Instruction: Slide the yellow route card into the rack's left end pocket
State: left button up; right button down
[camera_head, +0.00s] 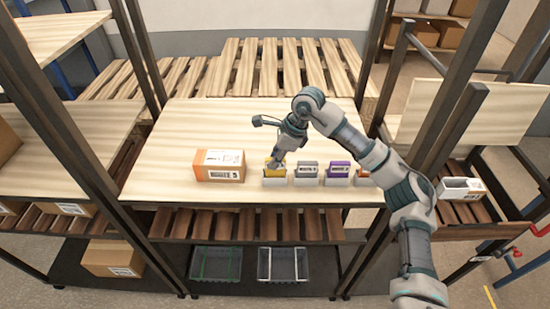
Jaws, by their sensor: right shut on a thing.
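The yellow route card (274,171) stands upright at the left end pocket of the low white rack (306,182). Its lower edge meets the pocket's front wall in the picture; I cannot tell how deep it sits. My right gripper (275,162) is shut on the card's top from above, and its fingers are small and partly hidden. The pockets to the right hold a grey card (307,169), a purple card (338,170) and an orange card (362,174), which my right arm partly covers. My left gripper is out of view.
Dark uprights frame the table on both sides. A white open box (460,188) is at the right. Two bins (215,262) sit below.

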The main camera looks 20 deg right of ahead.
jog(key=shift+f, duration=0.1)
dwell(0.3)
jog(key=c, duration=1.1)
grip_release()
